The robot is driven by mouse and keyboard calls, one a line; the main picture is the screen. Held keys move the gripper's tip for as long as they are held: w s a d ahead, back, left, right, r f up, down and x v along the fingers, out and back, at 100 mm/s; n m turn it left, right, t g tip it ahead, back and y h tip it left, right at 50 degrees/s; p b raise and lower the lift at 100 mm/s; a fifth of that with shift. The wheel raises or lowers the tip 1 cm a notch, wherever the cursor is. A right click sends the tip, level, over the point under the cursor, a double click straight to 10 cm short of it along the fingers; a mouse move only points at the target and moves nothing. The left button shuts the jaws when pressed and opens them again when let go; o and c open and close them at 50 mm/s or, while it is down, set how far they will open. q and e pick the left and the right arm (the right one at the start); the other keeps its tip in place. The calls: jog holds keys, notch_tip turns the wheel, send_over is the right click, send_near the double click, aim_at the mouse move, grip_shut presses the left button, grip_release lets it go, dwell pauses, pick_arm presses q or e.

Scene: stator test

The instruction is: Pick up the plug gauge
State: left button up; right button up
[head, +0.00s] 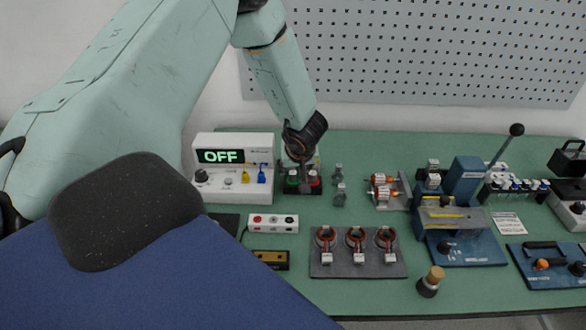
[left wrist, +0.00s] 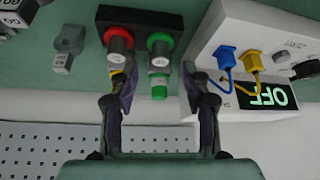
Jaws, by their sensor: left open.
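A plug gauge (left wrist: 158,80) with a grey body and a green end stands in a green collar. Beside it a second gauge-like piece (left wrist: 119,41) stands in a red collar, partly hidden by a finger. Both are in a black holder (left wrist: 140,20). My left gripper (left wrist: 157,88) is open, its fingers on either side of the green-ended gauge, apparently without gripping it. In the head view my left gripper (head: 303,165) is above the holder, and it hides much of the gauges. My right gripper is not in view.
A white tester (head: 232,170) showing OFF, with blue and yellow plugs, stands close beside the holder. Small grey parts (head: 339,185) stand on the other side. A grey plate (head: 357,262) with several red coils lies in front. Blue fixtures (head: 462,248) fill the right side.

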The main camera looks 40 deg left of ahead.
aim_at(293, 172)
pick_arm(q)
jog(key=x, duration=0.3)
jog(key=shift+a+f, duration=0.15)
jog(key=shift+f, duration=0.2)
jog(key=shift+r, duration=0.1)
jog(key=shift+c, duration=0.5)
jog(key=c, duration=0.5)
grip_shut()
